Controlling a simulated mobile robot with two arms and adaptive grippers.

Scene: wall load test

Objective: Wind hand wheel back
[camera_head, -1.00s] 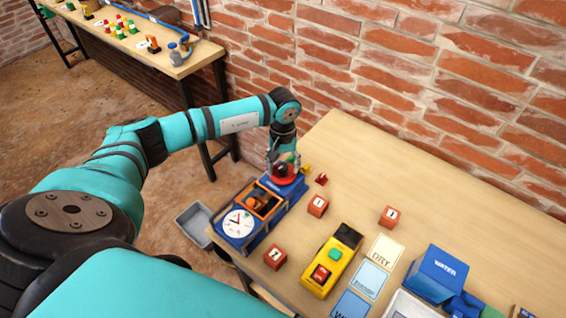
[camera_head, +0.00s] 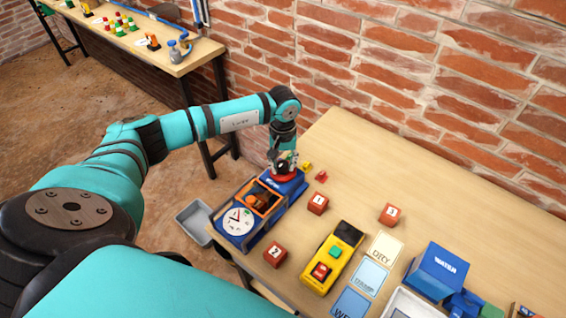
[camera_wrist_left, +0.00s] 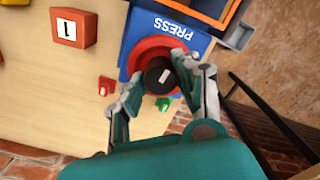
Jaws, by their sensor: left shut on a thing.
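The hand wheel (camera_head: 282,178) is a red disc with a black hub on top of the blue press (camera_head: 297,187). In the left wrist view the red wheel (camera_wrist_left: 150,47) lies flat beside white "PRESS" lettering on the blue press (camera_wrist_left: 191,36). My left gripper (camera_head: 283,165) points down over the wheel. In the left wrist view its fingers (camera_wrist_left: 157,73) are closed on either side of the black hub (camera_wrist_left: 159,77). The fingers hide part of the wheel. My right gripper is not in view.
A white dial (camera_head: 238,221) and an orange-framed bay (camera_head: 264,197) adjoin the press. A small red piece (camera_wrist_left: 106,86) and a green piece (camera_wrist_left: 163,104) lie near the wheel. Red numbered cubes (camera_head: 318,203) and a yellow device (camera_head: 332,259) stand nearby. The brick wall is behind; the table's back is clear.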

